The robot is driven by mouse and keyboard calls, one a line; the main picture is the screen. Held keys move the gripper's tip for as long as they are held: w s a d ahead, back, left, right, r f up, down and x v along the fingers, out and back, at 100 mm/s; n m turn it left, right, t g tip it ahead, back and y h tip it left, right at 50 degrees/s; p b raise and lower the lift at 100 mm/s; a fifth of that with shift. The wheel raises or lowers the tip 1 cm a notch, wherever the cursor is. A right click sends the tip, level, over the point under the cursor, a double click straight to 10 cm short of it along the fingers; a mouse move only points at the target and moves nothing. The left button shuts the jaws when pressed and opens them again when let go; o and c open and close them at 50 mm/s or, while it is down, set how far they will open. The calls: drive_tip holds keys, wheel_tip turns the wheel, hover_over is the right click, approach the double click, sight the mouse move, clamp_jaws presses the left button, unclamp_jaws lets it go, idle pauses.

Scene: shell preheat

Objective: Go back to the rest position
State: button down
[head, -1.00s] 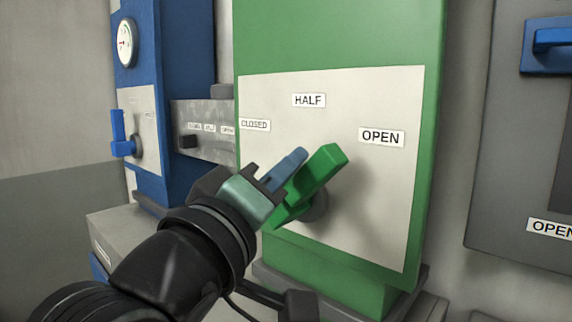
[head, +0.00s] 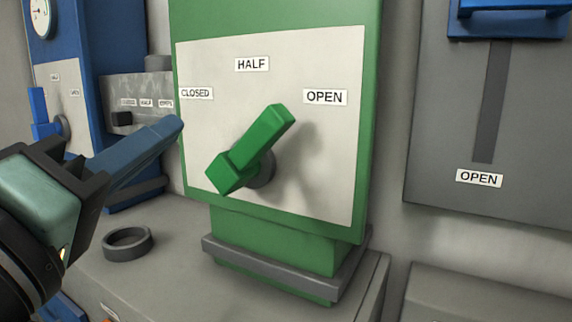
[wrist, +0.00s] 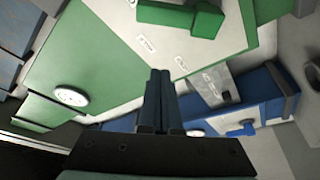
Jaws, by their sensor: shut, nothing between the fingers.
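My gripper (head: 172,128) is shut and empty at the left of the head view, its blue fingers together. It is to the left of the green lever (head: 252,148) and apart from it. The lever sits on the pale plate of the green unit (head: 275,15) and tilts up to the right, between the HALF label (head: 252,64) and the OPEN label (head: 325,97), nearer OPEN. In the wrist view the closed fingers (wrist: 160,75) point up the picture, with the green lever (wrist: 180,14) beyond them at the top.
A blue unit with a gauge (head: 41,18) and a blue lever (head: 38,106) stands at the left. A grey slider panel (head: 135,95) is beside it. A dark ring (head: 128,244) lies on the grey bench. A grey panel with a blue handle (head: 510,20) is at the right.

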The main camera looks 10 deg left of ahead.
drive_tip(key=s+d+r+m+t+y, duration=0.1)
drive_tip(key=d+r+m+t, duration=0.1)
drive_tip(key=d, duration=0.6)
drive_tip(key=s+d+r+m+t+b, duration=0.1)
drive_tip(key=d+r+m+t, duration=0.2)
drive_tip(key=d+m, duration=0.4)
drive_tip(key=shift+d+r+t+y, duration=0.15)
drive_tip(key=shift+d+t+y, duration=0.25)
drive_tip(key=shift+t, duration=0.5)
